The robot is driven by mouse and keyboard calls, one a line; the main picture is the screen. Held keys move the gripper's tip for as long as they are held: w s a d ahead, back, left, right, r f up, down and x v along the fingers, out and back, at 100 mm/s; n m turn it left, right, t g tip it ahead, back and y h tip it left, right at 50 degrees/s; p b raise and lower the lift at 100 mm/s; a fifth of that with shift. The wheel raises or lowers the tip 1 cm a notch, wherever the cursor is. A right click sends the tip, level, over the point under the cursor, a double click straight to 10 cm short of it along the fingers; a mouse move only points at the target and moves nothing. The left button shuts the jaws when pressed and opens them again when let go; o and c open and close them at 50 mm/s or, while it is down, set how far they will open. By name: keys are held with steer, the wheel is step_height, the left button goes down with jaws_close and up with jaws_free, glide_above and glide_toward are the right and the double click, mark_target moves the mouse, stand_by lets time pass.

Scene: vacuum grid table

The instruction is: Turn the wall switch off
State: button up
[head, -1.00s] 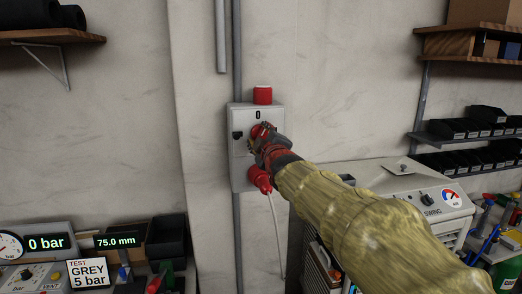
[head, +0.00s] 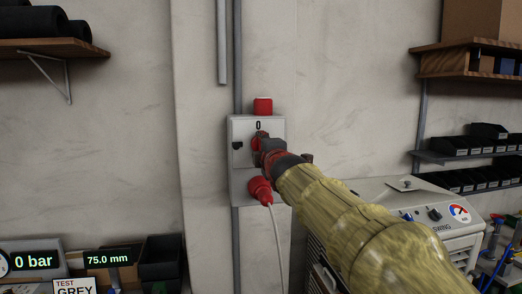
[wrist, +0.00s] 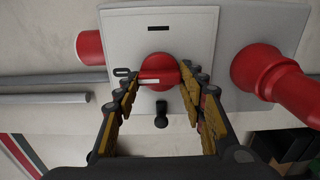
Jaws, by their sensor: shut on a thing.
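The wall switch (head: 240,178) is a pale box on the wall with a red rotary knob, clearest in the wrist view (wrist: 160,68). The knob's white stripe lies in line with the "0" mark, which is at the top of the box in the head view (head: 258,126) and left of the knob in the wrist view (wrist: 122,72). A dark bar mark (wrist: 158,28) is a quarter turn away. My gripper (wrist: 163,82) is shut on the knob, one finger at each end of its handle. In the head view, it partly hides the knob.
A red plug (head: 260,190) with a pale cable sits at the box's bottom, and a red fitting (head: 263,106) on top. A small black part (wrist: 161,115) sticks out beside the knob. A pale machine (head: 440,215) stands to the right; a shelf (head: 470,62) hangs above it.

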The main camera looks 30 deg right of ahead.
stand_by(0.3)
steer(key=o, duration=1.2)
steer(key=shift+c, duration=0.2)
steer(key=v, duration=1.2)
